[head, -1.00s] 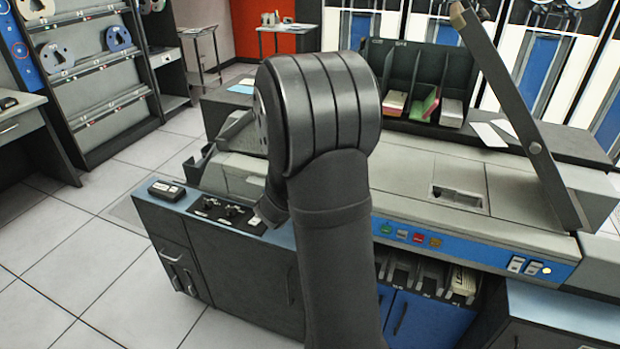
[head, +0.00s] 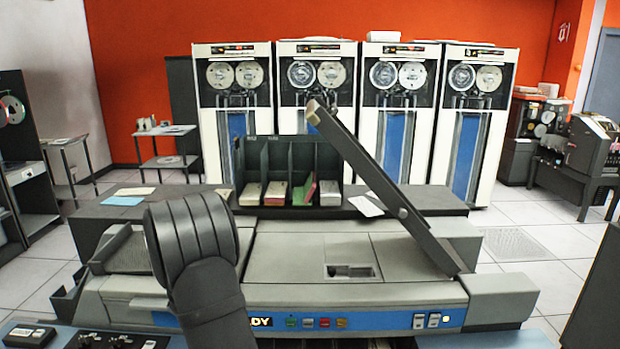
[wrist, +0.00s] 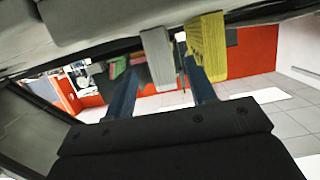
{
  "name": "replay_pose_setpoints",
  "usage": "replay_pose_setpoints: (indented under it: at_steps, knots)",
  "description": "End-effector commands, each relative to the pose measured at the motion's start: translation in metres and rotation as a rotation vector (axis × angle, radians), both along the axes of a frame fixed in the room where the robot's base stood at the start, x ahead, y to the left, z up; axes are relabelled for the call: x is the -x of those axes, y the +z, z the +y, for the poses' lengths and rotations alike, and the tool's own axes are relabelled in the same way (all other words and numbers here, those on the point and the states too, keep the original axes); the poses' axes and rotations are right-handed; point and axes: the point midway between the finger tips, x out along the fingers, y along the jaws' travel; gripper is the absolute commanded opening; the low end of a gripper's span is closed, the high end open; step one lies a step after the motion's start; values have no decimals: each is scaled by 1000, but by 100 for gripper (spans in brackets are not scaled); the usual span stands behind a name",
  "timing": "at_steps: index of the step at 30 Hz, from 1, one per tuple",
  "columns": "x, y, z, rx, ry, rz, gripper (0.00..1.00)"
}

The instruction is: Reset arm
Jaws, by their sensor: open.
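My arm (head: 205,270) rises in front of the left half of the grey machine (head: 310,260) in the head view. My gripper is hidden there. In the wrist view my gripper (wrist: 161,66) shows two blue-grey fingers standing apart, open. A pale grey block (wrist: 157,58) and a yellow block (wrist: 207,45) appear beyond the fingertips. The yellow block overlaps the right finger's tip in the picture; I cannot tell whether they touch. Nothing is clearly held.
A dark rack (head: 289,165) with several card stacks stands behind the machine. Tape cabinets (head: 318,120) stand at the back. Floor (head: 545,240) is open at right.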

Motion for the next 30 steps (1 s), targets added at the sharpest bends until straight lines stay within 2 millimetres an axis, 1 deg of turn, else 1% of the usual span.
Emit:
replay_pose_setpoints:
  at_steps: [1, 3, 6, 10, 12, 15, 26, 29, 30]
  knots:
    - [-10, -3, -1, 0, -3, 0, 51]
    - [-21, -7, -1, 0, -2, 1, 51]
    - [-35, -11, -1, 1, -2, 0, 51]
    - [-47, -15, -1, 1, -1, 1, 51]
    - [-46, -9, 0, 0, 0, 0, 51]
    - [-46, -6, 0, 0, 0, 0, 51]
    - [-44, -8, 0, 1, 0, 1, 51]
    - [-40, -14, 0, 3, 1, 1, 51]
    - [-35, -10, 0, 1, 1, -1, 51]
